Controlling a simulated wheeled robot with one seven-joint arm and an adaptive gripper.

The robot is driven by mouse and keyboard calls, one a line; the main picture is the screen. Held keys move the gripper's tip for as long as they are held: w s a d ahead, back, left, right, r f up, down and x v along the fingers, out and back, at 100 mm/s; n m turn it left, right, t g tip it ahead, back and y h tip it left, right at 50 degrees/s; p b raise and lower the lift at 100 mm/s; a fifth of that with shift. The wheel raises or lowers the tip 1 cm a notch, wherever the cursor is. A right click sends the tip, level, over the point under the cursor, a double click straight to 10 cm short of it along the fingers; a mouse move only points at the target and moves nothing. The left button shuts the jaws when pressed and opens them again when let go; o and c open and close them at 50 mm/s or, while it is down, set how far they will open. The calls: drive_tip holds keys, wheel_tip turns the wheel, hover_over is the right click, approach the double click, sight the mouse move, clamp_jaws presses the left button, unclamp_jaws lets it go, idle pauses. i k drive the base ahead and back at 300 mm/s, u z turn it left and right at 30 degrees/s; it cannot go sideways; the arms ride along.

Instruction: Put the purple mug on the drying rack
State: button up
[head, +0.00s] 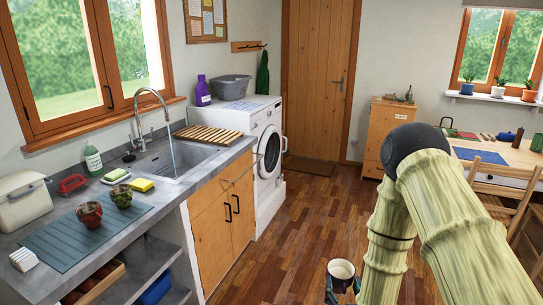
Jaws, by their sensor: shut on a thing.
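The gripper is shut on this mug, which looks upright.
A tap (152,100) runs into the sink (180,160). A soap bottle and sponges sit near it. A chair and table (490,165) stand at right.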

sight(215, 135)
drive_tip(key=z, duration=0.35)
drive_tip(key=i, duration=1.05)
drive_tip(key=u, duration=0.75)
drive_tip(key=i, duration=0.7)
drive_tip(key=u, duration=0.8)
